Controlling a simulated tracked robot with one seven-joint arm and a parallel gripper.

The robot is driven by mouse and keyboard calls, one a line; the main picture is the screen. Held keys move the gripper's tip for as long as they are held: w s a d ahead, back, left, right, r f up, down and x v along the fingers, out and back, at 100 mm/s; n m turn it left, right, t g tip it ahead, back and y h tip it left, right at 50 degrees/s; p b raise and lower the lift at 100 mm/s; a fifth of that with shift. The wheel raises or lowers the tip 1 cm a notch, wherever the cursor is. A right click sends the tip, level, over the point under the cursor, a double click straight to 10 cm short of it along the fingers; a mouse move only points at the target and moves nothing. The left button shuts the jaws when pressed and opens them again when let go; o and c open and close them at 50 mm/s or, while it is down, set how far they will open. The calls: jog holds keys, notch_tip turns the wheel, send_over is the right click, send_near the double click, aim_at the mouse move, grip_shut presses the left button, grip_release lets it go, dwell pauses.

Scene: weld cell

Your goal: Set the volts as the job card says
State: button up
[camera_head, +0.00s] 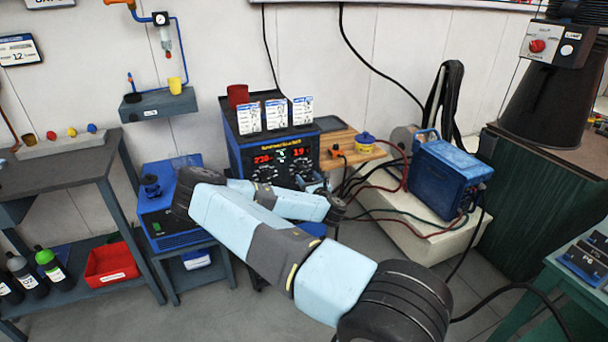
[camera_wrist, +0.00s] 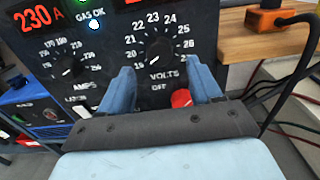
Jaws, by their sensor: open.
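The blue-and-black welder (camera_head: 238,150) stands on a stand; its red displays read about 230 and 19, the second hard to read. The black VOLTS knob (camera_wrist: 159,52) has a scale from 19 to the upper twenties; its white mark seems to point down-left, near 19. My gripper (camera_wrist: 163,80) is open, its two blue fingers apart in front of the panel, below and either side of the knob; no contact is clear. Three white cards, left (camera_head: 249,118), middle (camera_head: 276,115) and right (camera_head: 302,111), stand on the welder, their writing too small to read.
The AMPS knob (camera_wrist: 68,66) is left of VOLTS, and a red knob (camera_wrist: 181,98) is below, near my right finger. A wooden shelf (camera_wrist: 262,38) with an orange clamp (camera_wrist: 268,18) and cables is at the right. A blue unit (camera_head: 450,178) stands further right.

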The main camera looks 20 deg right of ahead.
aim_at(303, 171)
jog(key=shift+w, duration=2.25)
jog(key=shift+c, duration=0.4)
jog(key=c, duration=1)
jog(key=shift+o, duration=0.2)
